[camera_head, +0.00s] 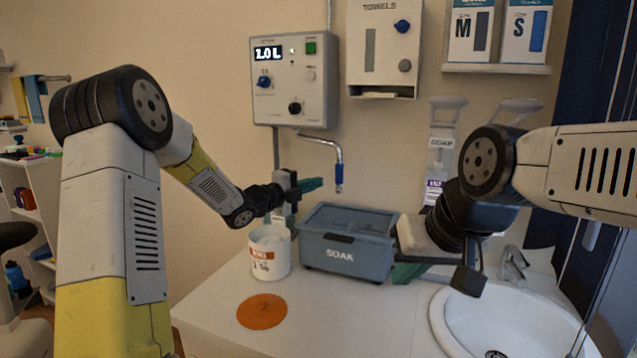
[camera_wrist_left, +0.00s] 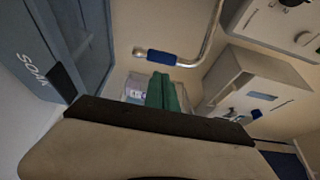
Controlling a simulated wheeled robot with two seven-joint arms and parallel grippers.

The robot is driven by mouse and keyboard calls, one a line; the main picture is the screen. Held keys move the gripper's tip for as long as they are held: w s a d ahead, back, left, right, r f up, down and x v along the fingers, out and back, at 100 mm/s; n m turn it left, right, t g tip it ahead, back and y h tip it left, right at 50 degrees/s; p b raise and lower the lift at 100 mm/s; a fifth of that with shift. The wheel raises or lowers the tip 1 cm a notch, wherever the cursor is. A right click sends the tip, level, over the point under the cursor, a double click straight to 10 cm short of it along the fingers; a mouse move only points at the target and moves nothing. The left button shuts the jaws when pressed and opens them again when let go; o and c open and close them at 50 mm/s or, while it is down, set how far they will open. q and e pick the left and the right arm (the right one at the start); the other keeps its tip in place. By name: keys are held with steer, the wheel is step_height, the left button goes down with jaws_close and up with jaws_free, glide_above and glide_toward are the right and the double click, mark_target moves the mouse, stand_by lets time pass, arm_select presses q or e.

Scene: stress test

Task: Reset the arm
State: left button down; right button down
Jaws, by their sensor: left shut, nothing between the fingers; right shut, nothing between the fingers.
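My left gripper (camera_head: 310,185) has green fingers that are shut and empty. It is in the air at the back of the counter, above the white tub and just left of the metal spout. Its closed fingers also show in the left wrist view (camera_wrist_left: 163,93). My right gripper (camera_head: 408,271) is low, at the right end of the blue-grey SOAK bin. Its green fingers are partly hidden behind my right wrist and look shut. I cannot tell whether they touch the bin.
The lidded SOAK bin (camera_head: 345,261) and a white wipes tub (camera_head: 270,252) stand on the counter (camera_head: 350,325). An orange disc (camera_head: 262,311) lies in front. A sink (camera_head: 455,320) is at right. A dispenser (camera_head: 294,80) with a spout (camera_head: 338,165) hangs on the wall.

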arm_select(q)
steer(key=s+a+r+n+y, duration=0.2)
steer(key=s+a+n+y, duration=0.4)
steer(key=s+a+n, duration=0.15)
steer(key=s+a+r+n+y, duration=0.3)
steer(key=s+a+n+y, duration=0.2)
steer(key=s+a+n, duration=0.3)
steer(key=s+f+n+g, duration=0.2)
steer(key=s+n, duration=0.1)
steer(key=s, duration=0.5)
steer(key=s+f+n+g, duration=0.2)
steer(key=s+n, duration=0.2)
steer(key=s, duration=0.4)
steer(key=s+d+f+n+g, duration=0.1)
steer(key=s+f+n+g, duration=0.1)
steer(key=s+n, duration=0.2)
steer(key=s, duration=0.3)
steer(key=shift+s+f, duration=0.15)
steer(key=shift+s, duration=0.25)
